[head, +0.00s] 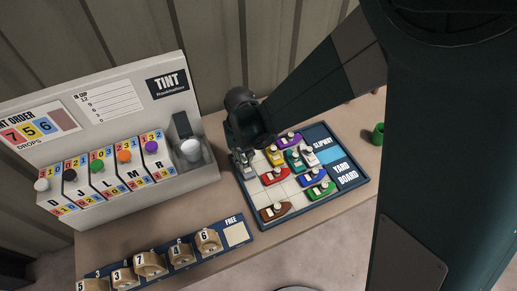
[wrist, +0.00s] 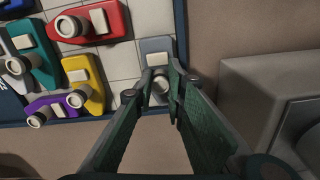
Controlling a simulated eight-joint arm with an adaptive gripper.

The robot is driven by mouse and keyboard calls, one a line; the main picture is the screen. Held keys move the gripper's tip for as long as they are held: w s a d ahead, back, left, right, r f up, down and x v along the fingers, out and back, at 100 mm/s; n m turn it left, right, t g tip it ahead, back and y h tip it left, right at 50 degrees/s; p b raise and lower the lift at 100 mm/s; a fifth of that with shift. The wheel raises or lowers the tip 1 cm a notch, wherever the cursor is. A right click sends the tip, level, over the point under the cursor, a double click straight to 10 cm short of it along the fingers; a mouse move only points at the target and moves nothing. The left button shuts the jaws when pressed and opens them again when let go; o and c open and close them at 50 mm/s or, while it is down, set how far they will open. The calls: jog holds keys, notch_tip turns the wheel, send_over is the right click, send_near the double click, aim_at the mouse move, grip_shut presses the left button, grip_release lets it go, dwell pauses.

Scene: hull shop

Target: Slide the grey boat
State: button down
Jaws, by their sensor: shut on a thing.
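The grey boat (wrist: 157,48) sits on the yard board (head: 241,189), at the board's edge nearest the tint machine. It shows between and beyond my fingertips in the wrist view. My gripper (wrist: 158,82) is shut on the grey boat's round knob. In the head view my gripper (head: 243,150) comes down at the board's upper left corner, and the arm hides part of that area. A red boat (head: 274,176) and a yellow boat (head: 273,156) are near the grey boat. The fingers hide part of the grey boat.
Purple (head: 288,139), teal (head: 294,159), white (head: 309,155), blue (head: 315,176), green (head: 321,189) and brown (head: 275,211) boats share the board. Bare cells lie between the red and brown boats. The tint machine (head: 205,180) stands close on the left. A green cup (head: 377,134) is at right.

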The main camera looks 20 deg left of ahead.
jog(key=shift+w+a, duration=0.4)
jog(key=shift+a, duration=0.1)
jog(key=c, duration=2.3)
grip_release()
jog(key=shift+r, duration=0.1)
jog(key=shift+r, duration=5.9)
